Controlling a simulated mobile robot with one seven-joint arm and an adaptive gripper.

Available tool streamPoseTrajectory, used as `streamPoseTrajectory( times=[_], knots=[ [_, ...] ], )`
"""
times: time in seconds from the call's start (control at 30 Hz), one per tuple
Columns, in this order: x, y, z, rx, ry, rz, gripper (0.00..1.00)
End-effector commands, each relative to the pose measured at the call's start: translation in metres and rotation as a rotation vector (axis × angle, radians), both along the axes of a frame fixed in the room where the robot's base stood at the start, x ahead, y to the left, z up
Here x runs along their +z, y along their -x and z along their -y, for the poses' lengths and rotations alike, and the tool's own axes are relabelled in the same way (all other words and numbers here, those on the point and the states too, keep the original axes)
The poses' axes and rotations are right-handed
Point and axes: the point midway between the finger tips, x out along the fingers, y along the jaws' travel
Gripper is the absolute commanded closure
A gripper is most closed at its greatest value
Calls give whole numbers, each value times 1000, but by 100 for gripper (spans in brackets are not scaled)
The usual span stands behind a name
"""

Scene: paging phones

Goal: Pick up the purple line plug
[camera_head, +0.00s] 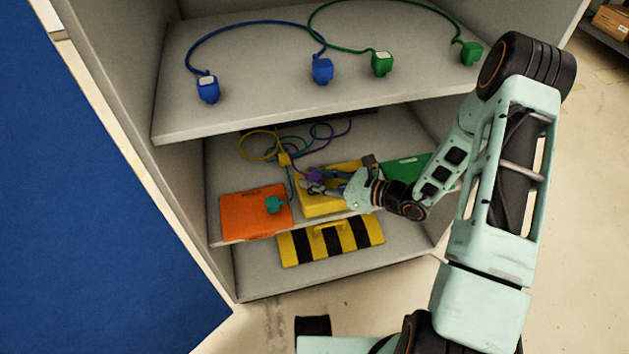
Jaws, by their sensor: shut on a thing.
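The purple line plug (314,175) is in the middle shelf compartment, at the front of the yellow phone box. A thin purple cable (331,134) runs from the back of the shelf toward it. My gripper (312,181) reaches in from the right and is shut on the purple plug. The plug is small in view and partly hidden by the fingers. The yellow box (330,207) lies beneath the gripper; I cannot tell whether the plug touches it.
An orange box (243,213) and teal plug (273,204) are left of my gripper. A yellow plug (284,159) is behind it. A green box (405,169) is at right. Blue (322,70) and green (382,64) plugs lie on the upper shelf (270,105). A striped case (330,240) is below.

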Motion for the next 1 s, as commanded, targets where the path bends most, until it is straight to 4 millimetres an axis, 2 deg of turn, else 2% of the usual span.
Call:
streamPoseTrajectory(
  times=[0.1,0.37,0.53,0.63,0.77,0.93,1.0],
  knots=[
    [0,0,0,0,0,0,100],
    [3,0,0,0,0,0,100],
    [17,0,0,1,-1,3,100],
    [34,-1,1,0,1,4,100],
    [60,19,6,-1,0,0,100],
    [101,52,14,-2,0,1,100],
    [104,72,19,-3,0,-4,100]
  ],
)
